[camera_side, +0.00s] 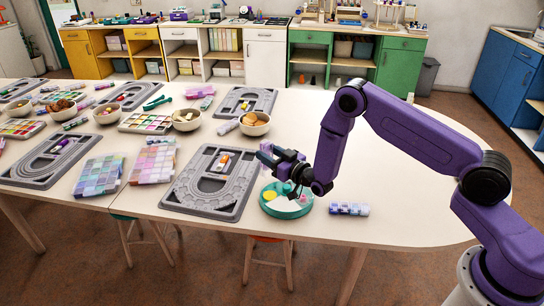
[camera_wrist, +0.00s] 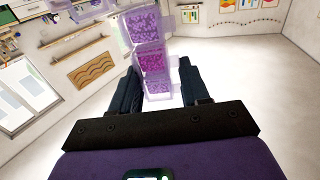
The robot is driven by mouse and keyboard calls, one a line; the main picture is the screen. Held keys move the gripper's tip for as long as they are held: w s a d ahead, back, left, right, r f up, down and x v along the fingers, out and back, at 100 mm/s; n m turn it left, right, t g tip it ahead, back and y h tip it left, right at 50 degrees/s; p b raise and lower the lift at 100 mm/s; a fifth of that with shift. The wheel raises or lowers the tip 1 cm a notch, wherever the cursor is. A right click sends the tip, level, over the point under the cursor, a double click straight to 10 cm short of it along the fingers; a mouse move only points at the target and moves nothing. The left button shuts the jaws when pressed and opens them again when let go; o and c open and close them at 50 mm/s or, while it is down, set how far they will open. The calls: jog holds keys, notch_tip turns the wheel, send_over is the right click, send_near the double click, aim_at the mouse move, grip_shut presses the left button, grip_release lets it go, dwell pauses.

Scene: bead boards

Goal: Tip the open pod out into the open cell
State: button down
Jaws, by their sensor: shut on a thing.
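My gripper (camera_wrist: 159,68) is shut on a clear purple-tinted pod strip (camera_wrist: 150,62) with pink and purple beads in its compartments. A clear flap (camera_wrist: 190,14) stands out at the strip's far end; I cannot tell whether it is an open lid. In the side view my gripper (camera_side: 277,158) is above the round green-rimmed tray (camera_side: 288,213), with the wrist turned so the wrist camera faces the walls. The tray has white, yellow and pink cells; my gripper partly hides it. I cannot tell which cell is open.
Another purple pod strip (camera_side: 348,209) lies right of the tray. A grey bead board (camera_side: 172,197) lies to the left, with a bowl (camera_side: 255,124) behind. The table's right end (camera_side: 420,215) is mostly clear.

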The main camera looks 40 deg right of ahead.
jog(key=w+g+h, duration=0.1)
jog(key=w+g, duration=0.7)
jog(key=g, duration=0.2)
jog(key=shift+a+f, duration=0.2)
jog(key=shift+a, duration=0.2)
jog(key=shift+s, duration=0.1)
dwell(0.3)
jog(key=s+d+f+m+g+h, duration=0.1)
jog(key=s+d+f+m+g, duration=0.1)
jog(key=s+d, duration=0.6)
jog(key=s+d+f+m+g+h, duration=0.1)
jog(key=s+d+f+g, duration=0.3)
jog(key=s+d, duration=0.5)
jog(key=d+m+g, duration=0.1)
jog(key=d+g, duration=0.1)
jog(key=d, duration=0.4)
jog(key=shift+s+f+m, duration=0.2)
jog(key=shift+f+m, duration=0.1)
jog(key=shift+f, duration=0.05)
